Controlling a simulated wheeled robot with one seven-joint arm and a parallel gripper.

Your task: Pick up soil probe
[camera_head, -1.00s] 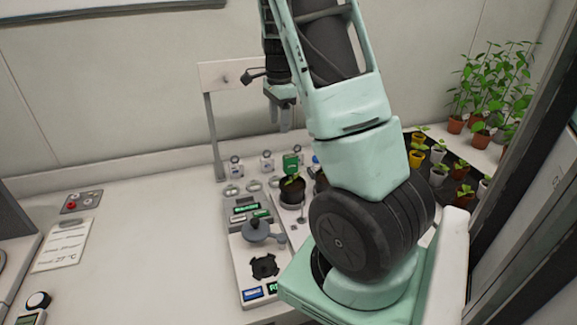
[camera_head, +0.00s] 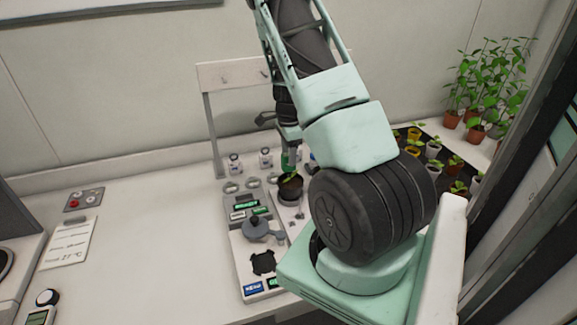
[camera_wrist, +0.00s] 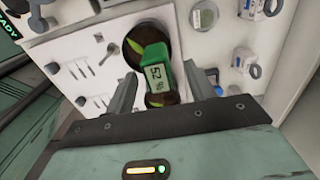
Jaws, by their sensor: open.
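The soil probe (camera_wrist: 157,76) is a green device with a small grey display. It stands in a dark plant pot (camera_wrist: 133,55), with green leaves beside it. In the head view the probe (camera_head: 288,162) shows as a small green patch above the pot (camera_head: 290,188), partly covered by my gripper (camera_head: 289,143). In the wrist view my gripper (camera_wrist: 160,74) is open, with one finger on each side of the probe. Gaps show between the probe and both fingers. The probe's lower end is hidden.
A grey-white instrument panel (camera_head: 243,262) with knobs and displays lies in front of the pot. Several small white jars (camera_head: 265,158) stand behind it. A rack post (camera_head: 212,130) rises at the left. Seedling pots (camera_head: 433,150) stand at the right. The left bench is mostly clear.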

